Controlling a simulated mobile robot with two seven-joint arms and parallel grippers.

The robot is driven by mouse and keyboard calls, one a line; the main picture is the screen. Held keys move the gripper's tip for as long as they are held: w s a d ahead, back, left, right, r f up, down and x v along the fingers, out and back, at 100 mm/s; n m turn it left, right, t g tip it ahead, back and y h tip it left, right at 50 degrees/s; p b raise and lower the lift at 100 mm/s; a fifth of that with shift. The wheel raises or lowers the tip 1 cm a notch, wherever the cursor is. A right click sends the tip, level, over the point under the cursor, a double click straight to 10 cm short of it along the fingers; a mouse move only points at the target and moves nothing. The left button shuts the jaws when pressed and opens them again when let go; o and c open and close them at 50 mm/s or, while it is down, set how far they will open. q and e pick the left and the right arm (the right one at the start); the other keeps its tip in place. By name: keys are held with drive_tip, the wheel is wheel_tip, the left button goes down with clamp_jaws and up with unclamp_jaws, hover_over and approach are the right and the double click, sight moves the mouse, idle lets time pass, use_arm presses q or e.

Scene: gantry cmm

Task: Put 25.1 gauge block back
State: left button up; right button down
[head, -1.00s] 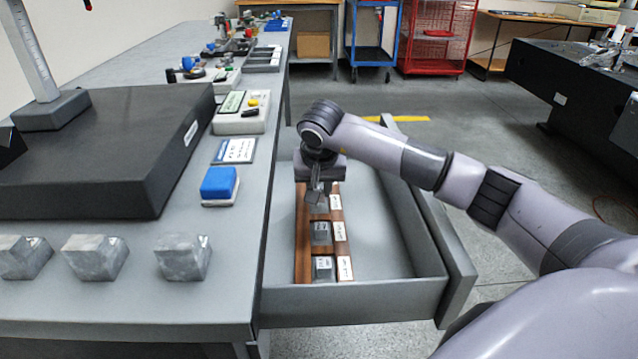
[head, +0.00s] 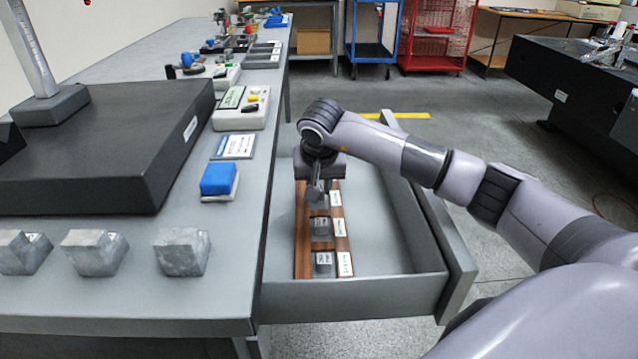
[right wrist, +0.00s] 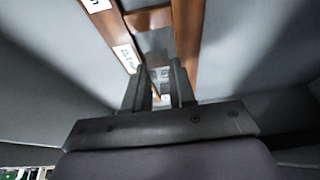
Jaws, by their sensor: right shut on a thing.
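A brown wooden rack (head: 303,237) with white labels lies in the open drawer. Two grey gauge blocks, a middle one (head: 321,228) and a near one (head: 324,262), sit in it. My right gripper (head: 316,194) is over the rack's far part, fingers pointing down. In the right wrist view, my right gripper (right wrist: 163,84) is shut on a small grey block (right wrist: 164,76), mostly hidden between the fingers. A label (right wrist: 126,57) that seems to read 25.1 lies beside the fingers. I cannot tell whether the held block touches the rack. My left gripper is out of view.
The open drawer (head: 350,290) has raised walls around the rack and bare floor right of it. The bench (head: 130,300) beside it carries a dark granite plate (head: 90,150), a blue-topped block (head: 218,181) and several grey V-shaped blocks (head: 182,252).

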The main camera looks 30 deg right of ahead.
drive_tip(key=shift+f, duration=0.5)
idle(0.3)
drive_tip(key=shift+c, duration=2.3)
unclamp_jaws()
drive_tip(key=shift+r+p, duration=2.7)
drive_tip(key=shift+r, duration=0.85)
